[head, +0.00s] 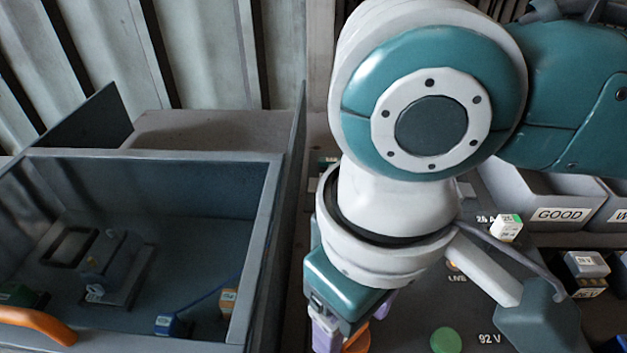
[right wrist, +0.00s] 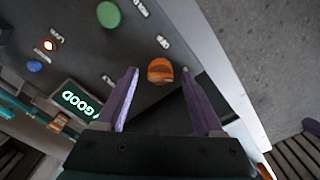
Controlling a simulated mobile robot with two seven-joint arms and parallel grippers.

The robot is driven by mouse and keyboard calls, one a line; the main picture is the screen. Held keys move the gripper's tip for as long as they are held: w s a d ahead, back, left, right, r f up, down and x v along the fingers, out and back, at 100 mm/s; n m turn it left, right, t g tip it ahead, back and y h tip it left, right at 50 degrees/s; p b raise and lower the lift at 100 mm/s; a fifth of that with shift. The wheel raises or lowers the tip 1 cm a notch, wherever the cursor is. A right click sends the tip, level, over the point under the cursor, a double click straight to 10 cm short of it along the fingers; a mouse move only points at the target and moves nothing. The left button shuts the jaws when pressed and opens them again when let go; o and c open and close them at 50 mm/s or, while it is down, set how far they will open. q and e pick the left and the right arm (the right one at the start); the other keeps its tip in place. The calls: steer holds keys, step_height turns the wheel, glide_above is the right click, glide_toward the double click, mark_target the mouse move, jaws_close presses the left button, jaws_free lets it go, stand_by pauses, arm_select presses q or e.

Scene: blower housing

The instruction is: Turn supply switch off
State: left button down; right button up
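An orange rotary knob (right wrist: 160,71), which looks like the supply switch, sits on a dark panel (right wrist: 85,45). In the head view the knob (head: 357,341) is partly hidden behind my right gripper (head: 354,322). In the right wrist view my right gripper (right wrist: 161,90) is open, with its two purple fingers apart and nothing held. The knob shows in the gap near the fingertips; I cannot tell whether they touch it. Which way the knob is set is unclear. My left gripper is not in view.
The panel carries a green button (head: 445,340), a lit LIVE lamp (right wrist: 50,44), a blue button (right wrist: 35,66) and a glowing GOOD display (right wrist: 78,100). A walled grey bin (head: 255,225) with parts stands left. Labelled trays (head: 545,190) and small boxed parts (head: 586,264) are at right.

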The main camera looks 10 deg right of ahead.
jaws_close()
stand_by(0.3)
steer(key=shift+r+n+p, duration=0.2)
steer(key=shift+n+p, duration=0.4)
steer(key=shift+p, duration=0.15)
steer(key=shift+n+p, duration=1.1)
steer(key=shift+p, duration=0.05)
steer(key=n+p, duration=0.3)
steer(key=n, duration=0.1)
steer(key=shift+n, duration=0.3)
steer(key=n+p, duration=0.1)
steer(key=n, duration=0.3)
steer(key=shift+n+p, duration=0.3)
steer(key=shift+p, duration=0.05)
steer(key=n+p, duration=0.1)
steer(key=n, duration=0.4)
steer(key=shift+f, duration=0.15)
steer(key=shift+a+n, duration=0.1)
steer(key=shift+n, duration=0.2)
